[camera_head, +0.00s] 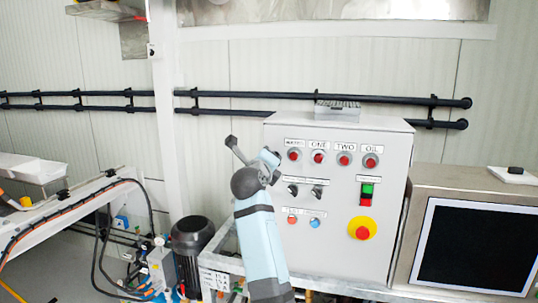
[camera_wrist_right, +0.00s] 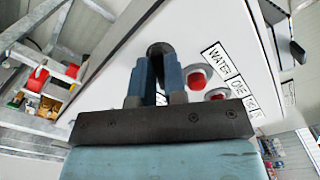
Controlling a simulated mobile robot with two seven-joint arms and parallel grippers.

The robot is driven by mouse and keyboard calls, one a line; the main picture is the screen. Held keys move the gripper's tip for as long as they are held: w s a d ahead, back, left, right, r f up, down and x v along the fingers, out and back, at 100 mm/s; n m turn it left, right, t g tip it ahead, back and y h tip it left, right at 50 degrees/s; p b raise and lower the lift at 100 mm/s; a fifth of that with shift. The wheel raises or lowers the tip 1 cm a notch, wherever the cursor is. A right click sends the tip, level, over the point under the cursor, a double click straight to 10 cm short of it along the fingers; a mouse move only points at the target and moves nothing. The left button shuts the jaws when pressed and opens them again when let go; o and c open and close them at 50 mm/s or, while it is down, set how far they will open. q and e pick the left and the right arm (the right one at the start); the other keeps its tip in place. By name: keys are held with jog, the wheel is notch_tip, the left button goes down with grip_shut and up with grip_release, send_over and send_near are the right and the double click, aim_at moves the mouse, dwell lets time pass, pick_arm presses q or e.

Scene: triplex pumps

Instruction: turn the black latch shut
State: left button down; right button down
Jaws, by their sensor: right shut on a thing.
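The black latch (camera_wrist_right: 160,48) shows in the right wrist view as a dark rounded piece at the tips of my right gripper (camera_wrist_right: 158,72). Its two blue fingers are shut on it, one on each side. In the head view my right gripper (camera_head: 271,166) is at the upper left part of the grey control box (camera_head: 336,262), close to its left edge. The latch cannot be made out there, behind the gripper and wrist. How far the latch is turned cannot be told. My left gripper is not in view.
The box front carries red buttons (camera_head: 318,158), black knobs (camera_head: 316,191) and a yellow-and-red stop button (camera_head: 362,229). A monitor (camera_head: 475,246) stands at the right. A black motor (camera_head: 190,246) and hoses are at the lower left. Dark rails run along the back wall.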

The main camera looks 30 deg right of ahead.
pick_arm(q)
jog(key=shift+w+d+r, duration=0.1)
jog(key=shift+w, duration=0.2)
pick_arm(e)
jog(key=n, duration=0.6)
jog(key=shift+f+n, duration=0.15)
jog(key=shift+n, duration=0.15)
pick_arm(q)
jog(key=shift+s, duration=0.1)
pick_arm(e)
jog(key=c, duration=1.2)
grip_release()
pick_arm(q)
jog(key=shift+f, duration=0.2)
pick_arm(e)
jog(key=shift+o, duration=0.2)
jog(key=shift+a, duration=0.1)
